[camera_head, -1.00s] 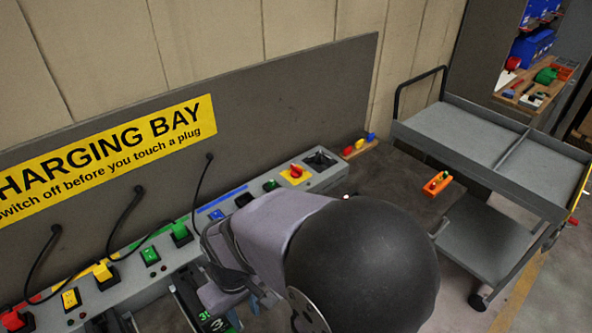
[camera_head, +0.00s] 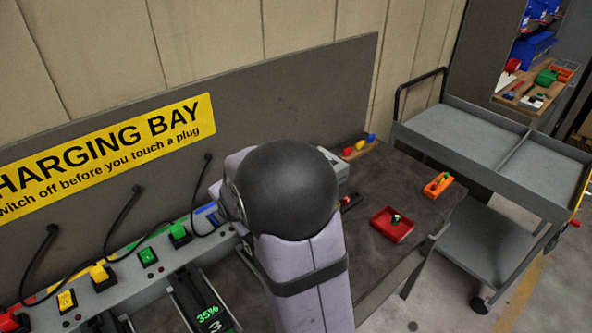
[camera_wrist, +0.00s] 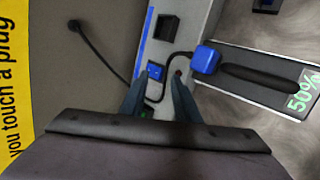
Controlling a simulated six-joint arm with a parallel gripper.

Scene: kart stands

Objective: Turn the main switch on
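The main switch, a red knob on a yellow plate in the earlier head view, is now hidden behind my arm and does not show in the wrist view. The grey charging panel (camera_head: 126,268) runs along the wall board, and its part under my gripper shows in the wrist view (camera_wrist: 200,22). My gripper (camera_wrist: 157,88) is open, its two fingers apart with nothing held between them. Its tips are over the panel, just below a blue rocker switch (camera_wrist: 155,72) in the wrist view. In the head view the gripper is hidden by my arm.
A blue plug (camera_wrist: 206,60) with a black cable and a battery marked 50% (camera_wrist: 298,92) lie right of the fingers. An empty black socket (camera_wrist: 166,27) is above. A red tray (camera_head: 392,226) and orange block (camera_head: 438,184) sit on the table; a grey cart (camera_head: 470,127) stands beyond.

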